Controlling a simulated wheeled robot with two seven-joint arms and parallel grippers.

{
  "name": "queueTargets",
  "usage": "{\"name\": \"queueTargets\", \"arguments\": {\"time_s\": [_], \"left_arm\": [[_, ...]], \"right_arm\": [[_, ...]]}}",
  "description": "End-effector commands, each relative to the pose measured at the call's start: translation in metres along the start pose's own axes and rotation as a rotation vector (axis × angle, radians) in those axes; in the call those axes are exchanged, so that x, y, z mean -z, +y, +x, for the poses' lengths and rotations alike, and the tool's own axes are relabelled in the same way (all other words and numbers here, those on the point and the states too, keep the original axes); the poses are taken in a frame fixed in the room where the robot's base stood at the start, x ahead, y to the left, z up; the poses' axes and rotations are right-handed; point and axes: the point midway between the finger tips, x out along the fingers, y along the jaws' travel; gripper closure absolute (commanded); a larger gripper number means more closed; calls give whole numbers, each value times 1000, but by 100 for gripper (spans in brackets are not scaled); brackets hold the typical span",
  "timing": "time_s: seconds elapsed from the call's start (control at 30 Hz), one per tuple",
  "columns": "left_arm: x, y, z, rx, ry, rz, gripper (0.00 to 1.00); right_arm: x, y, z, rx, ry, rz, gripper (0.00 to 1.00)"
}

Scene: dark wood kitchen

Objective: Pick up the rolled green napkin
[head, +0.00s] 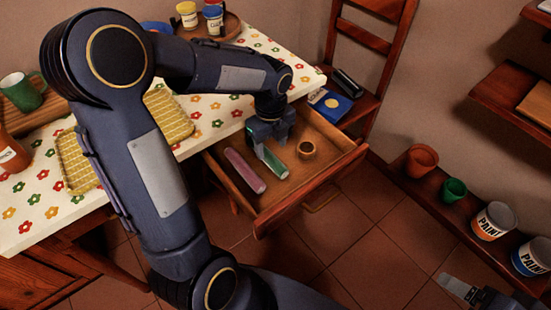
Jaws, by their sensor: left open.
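The rolled green napkin (273,162) lies in the open wooden drawer (263,219), its far end partly hidden by my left gripper. My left gripper (269,145) reaches down over that far end with its jaws open. I cannot tell whether the fingers touch the napkin. A rolled mauve napkin (245,171) lies to its left in the same drawer. A small brown ring-like item (306,150) sits to its right. Part of my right gripper (460,288) shows at the bottom right corner; its jaws are not clear.
The flowered tablecloth (222,112) covers the table above the drawer. A chair (361,37) with a blue box (330,104) on its seat stands behind the drawer. Pots and paint cans (494,221) line a low shelf at right. Tiled floor (335,235) is clear in front.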

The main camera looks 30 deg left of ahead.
Motion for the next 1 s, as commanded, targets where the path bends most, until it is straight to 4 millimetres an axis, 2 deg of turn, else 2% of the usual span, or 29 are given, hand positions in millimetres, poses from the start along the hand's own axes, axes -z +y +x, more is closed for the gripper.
{"name": "queueTargets", "arguments": {"time_s": [0.33, 0.67, 1.0], "left_arm": [[3, -1, 50, -2, 2, -2, 46], [2, -1, 56, 0, 2, -4, 46], [2, -1, 56, 0, 2, -4, 90]], "right_arm": [[-8, 7, 16, 0, 0, 0, 20], [-8, 7, 16, 0, 0, 0, 20], [-8, 7, 16, 0, 0, 0, 20]]}}
